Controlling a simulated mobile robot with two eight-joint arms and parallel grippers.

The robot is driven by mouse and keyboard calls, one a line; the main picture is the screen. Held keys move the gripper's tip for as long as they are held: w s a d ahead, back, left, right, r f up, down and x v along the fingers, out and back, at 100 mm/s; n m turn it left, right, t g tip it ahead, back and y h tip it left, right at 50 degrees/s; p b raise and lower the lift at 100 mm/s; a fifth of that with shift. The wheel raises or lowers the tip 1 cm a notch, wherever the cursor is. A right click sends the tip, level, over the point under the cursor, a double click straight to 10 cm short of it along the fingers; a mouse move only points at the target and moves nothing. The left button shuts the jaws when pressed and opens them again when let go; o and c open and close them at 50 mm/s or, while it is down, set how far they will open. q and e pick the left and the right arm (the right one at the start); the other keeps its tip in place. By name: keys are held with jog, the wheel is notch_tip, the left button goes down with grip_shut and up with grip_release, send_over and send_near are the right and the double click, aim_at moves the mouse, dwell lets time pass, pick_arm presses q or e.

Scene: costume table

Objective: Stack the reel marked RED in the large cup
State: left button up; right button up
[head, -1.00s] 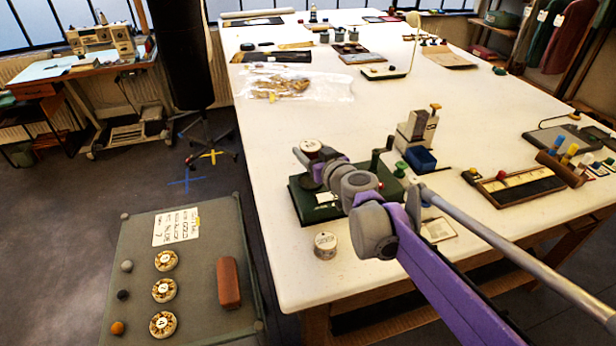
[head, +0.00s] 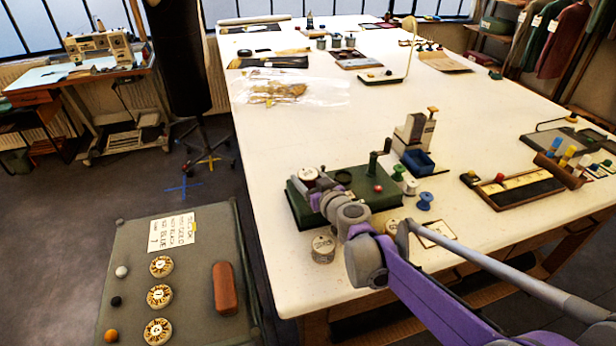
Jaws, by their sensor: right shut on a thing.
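My right gripper (head: 312,186) is at the left end of the green box (head: 351,178). It is shut on a pale reel with a dark red top (head: 308,174), low over or at the box; contact cannot be told. No word RED is legible on it. A white labelled reel (head: 323,249) stands at the table's front edge. Green (head: 398,172), white (head: 410,187) and blue (head: 425,201) reels stand right of the box. Grey cups (head: 336,41) stand far back; which thing is the large cup cannot be told. My left gripper is not in view.
The green box carries a crank (head: 375,163) and a red knob (head: 378,188). A grey machine (head: 412,132) with a blue bin (head: 418,162) stands behind the reels. A clear plastic bag (head: 290,90) lies farther back. The white table (head: 300,135) is clear between bag and box.

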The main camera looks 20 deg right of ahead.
jog(key=o, duration=1.1)
jog(key=shift+f, duration=0.1)
jog(key=shift+r, duration=0.25)
jog(key=shift+s+r, duration=0.2)
jog(key=shift+s, duration=0.15)
jog(key=p+v, duration=0.1)
jog(key=v, duration=1)
jog(key=shift+s, duration=0.2)
jog(key=shift+d, duration=0.1)
